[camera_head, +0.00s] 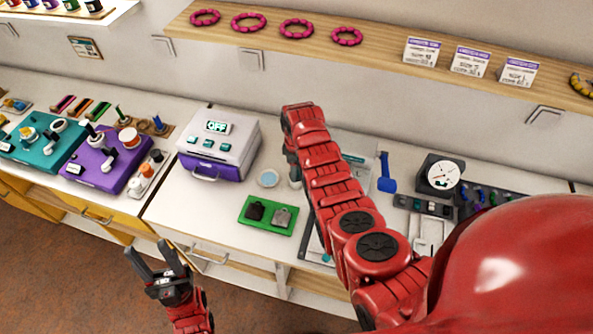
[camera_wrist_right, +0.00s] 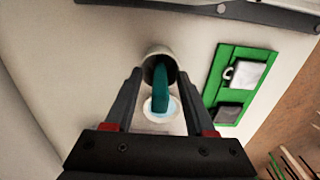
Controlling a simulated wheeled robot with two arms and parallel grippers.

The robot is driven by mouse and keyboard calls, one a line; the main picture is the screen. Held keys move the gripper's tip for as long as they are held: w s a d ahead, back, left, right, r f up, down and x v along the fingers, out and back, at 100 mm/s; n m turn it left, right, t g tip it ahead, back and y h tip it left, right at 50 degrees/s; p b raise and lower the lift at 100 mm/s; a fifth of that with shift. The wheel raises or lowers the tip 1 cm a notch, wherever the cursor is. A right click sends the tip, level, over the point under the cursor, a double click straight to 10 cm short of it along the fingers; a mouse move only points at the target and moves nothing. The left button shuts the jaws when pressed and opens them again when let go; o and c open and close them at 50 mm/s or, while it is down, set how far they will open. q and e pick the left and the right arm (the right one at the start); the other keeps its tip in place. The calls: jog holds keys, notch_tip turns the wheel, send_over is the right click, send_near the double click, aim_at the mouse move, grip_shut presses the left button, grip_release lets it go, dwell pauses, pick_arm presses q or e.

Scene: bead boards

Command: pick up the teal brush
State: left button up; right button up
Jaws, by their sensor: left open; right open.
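The teal brush (camera_wrist_right: 160,84) stands in a small pale cup (camera_wrist_right: 158,58) in the right wrist view. My right gripper (camera_wrist_right: 160,76) is open, with one finger on each side of the brush; I cannot tell whether either finger touches it. My left gripper (camera_head: 148,247) is open and empty, in front of the counter and over the floor.
A round dish (camera_head: 268,178) with pale blue content lies next to the cup. A green tray (camera_head: 246,222) with two small items is nearby. A white and purple machine (camera_head: 221,141) reading OFF stands left. A blue brush-like tool (camera_head: 387,182) lies right of my arm.

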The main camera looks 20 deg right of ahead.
grip_shut()
dwell(0.3)
jog(key=shift+w+r, duration=0.1)
jog(key=shift+r, duration=0.05)
jog(key=shift+r, duration=0.15)
notch_tip(320, 180, up, 2)
jog(key=shift+b, duration=0.8)
notch_tip(320, 180, up, 4)
jog(key=shift+r+b, duration=0.1)
jog(key=shift+b, duration=0.7)
jog(key=shift+r+p, duration=1.2)
jog(key=shift+r, duration=0.5)
